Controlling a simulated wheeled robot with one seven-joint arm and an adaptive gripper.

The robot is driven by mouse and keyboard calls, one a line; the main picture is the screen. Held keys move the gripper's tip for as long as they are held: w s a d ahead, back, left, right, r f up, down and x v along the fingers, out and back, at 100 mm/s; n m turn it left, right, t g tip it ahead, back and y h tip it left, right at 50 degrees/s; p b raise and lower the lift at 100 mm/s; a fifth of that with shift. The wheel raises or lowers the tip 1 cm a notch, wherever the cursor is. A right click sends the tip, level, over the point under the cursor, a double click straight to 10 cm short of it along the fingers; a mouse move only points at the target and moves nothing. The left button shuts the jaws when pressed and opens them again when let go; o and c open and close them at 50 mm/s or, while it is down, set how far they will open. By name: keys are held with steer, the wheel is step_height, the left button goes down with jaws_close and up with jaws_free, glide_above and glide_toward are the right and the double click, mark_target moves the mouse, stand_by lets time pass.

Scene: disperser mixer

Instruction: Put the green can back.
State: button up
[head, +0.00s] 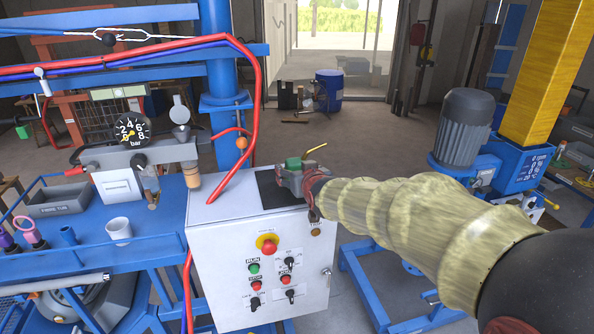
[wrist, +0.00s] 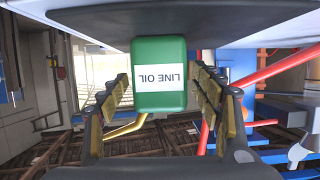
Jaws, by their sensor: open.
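The green can (head: 294,163) stands at the black mat (head: 275,192) on top of the grey control cabinet, its base partly hidden by my gripper. A thin yellow spout sticks up to its right. In the wrist view, which is upside down, the can (wrist: 159,75) shows its white LINE OIL label. My gripper (head: 290,180) is at the can. In the wrist view its two padded fingers (wrist: 162,95) are open, one on either side of the can, with small visible gaps.
The cabinet (head: 260,265) has buttons and switches on its front. A blue bench (head: 150,205) with a white cup (head: 119,231) and a grey bin (head: 59,199) stands left. A red hose (head: 256,110) hangs beside the cabinet. A motor (head: 465,128) stands right.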

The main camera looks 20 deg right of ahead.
steer(key=b+v, duration=0.2)
steer(key=v, duration=1)
steer(key=s+f+g, duration=0.2)
steer(key=s+f, duration=0.2)
steer(key=s, duration=0.5)
steer(key=s+f+g, duration=0.3)
steer(key=s+f, duration=0.1)
steer(key=s, duration=0.6)
steer(key=s+f+g, duration=0.3)
steer(key=s+f, duration=0.2)
steer(key=s, duration=0.5)
steer(key=shift+s, duration=0.15)
steer(key=shift+f, duration=0.1)
